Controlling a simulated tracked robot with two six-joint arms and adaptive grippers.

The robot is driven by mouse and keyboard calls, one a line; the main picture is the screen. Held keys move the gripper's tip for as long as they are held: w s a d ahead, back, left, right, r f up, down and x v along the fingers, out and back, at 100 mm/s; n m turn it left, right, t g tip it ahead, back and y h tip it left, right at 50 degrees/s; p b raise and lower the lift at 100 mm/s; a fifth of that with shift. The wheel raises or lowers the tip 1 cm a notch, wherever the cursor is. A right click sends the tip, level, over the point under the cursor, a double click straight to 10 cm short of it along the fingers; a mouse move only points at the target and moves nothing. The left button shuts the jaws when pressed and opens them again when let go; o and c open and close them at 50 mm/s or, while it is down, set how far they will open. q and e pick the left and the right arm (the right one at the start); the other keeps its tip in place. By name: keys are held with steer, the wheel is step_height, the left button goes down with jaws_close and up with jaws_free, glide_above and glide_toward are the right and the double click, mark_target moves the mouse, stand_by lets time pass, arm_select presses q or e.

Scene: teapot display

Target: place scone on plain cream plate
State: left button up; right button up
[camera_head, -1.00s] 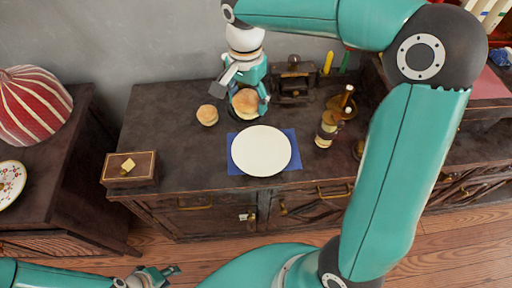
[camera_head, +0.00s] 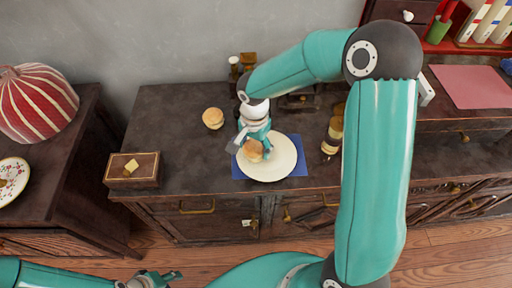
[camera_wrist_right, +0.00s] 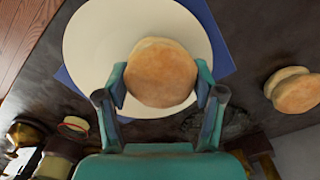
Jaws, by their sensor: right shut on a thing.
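The plain cream plate (camera_head: 276,167) lies on a blue cloth on the dark cabinet top. My right gripper (camera_head: 256,150) is over the back left part of the plate. It is shut on a round golden scone (camera_head: 252,151). In the right wrist view the scone (camera_wrist_right: 162,72) sits between the two fingers, in front of the cream plate (camera_wrist_right: 92,42). I cannot tell whether the scone touches the plate. My left gripper (camera_head: 160,278) is low at the bottom edge, away from the cabinet, and its fingers look apart.
Another scone (camera_head: 213,118) stands on the cabinet behind and left of the plate. A wooden box (camera_head: 132,170) is at the left. A bottle (camera_head: 332,135) stands close to the plate's right. The blue cloth (camera_head: 299,168) shows around the plate. The cabinet top between box and plate is clear.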

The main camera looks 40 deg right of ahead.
steer(key=shift+f, duration=0.45)
steer(key=shift+f, duration=0.1)
steer(key=o, duration=1.2)
steer(key=shift+c, duration=0.2)
